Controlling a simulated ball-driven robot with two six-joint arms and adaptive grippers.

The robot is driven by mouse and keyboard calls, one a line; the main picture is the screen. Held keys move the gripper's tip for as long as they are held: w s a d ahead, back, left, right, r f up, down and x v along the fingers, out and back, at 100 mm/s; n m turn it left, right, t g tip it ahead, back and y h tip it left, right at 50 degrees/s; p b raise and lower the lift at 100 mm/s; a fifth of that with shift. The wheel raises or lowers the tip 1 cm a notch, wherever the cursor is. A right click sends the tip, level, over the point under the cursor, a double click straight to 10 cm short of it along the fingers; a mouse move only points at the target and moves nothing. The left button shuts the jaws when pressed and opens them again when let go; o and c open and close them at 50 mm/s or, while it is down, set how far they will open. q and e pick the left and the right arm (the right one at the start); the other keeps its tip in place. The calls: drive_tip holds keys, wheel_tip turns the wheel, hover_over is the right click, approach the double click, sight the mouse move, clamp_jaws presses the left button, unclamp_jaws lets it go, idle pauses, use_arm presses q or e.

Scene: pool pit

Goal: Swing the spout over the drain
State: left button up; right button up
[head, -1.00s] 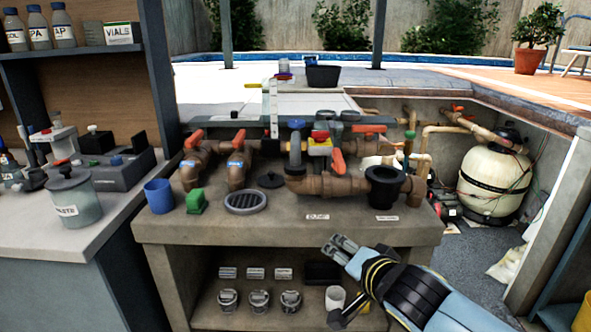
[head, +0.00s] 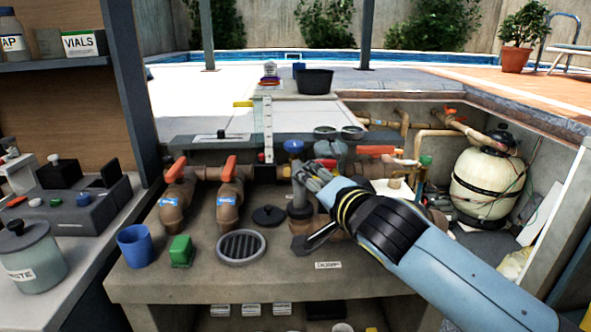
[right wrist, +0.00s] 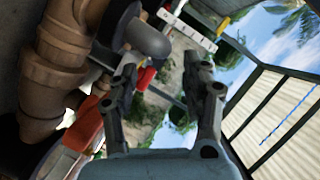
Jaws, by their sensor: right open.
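The grey curved spout (right wrist: 150,38) stands on the brown pipework. In the head view only part of the spout (head: 298,193) shows, beside my right gripper's fingers. The round grey drain grate (head: 241,247) lies flat on the bench, left of and nearer than the spout. My right gripper (head: 301,209) is open at the spout, its fingers spread; it also shows in the right wrist view (right wrist: 160,68). There the spout is near the left fingertip; I cannot tell whether they touch. My right arm hides the pipework to the right. My left gripper is not in view.
A blue cup (head: 134,246), a green block (head: 181,251) and a black knobbed lid (head: 269,215) sit on the bench near the drain. Orange-handled valves (head: 229,170) stand behind. A white upright gauge (head: 267,130) rises at the back.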

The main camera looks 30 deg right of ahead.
drive_tip(key=x, duration=0.5)
drive_tip(key=shift+w+p, duration=0.2)
drive_tip(key=shift+p, duration=0.2)
drive_tip(key=x, duration=0.3)
drive_tip(key=shift+w+f, duration=0.1)
drive_tip(key=shift+c, duration=0.2)
drive_tip(key=c, duration=0.5)
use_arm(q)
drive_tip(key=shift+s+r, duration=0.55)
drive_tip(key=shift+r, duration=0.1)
use_arm(e)
clamp_jaws()
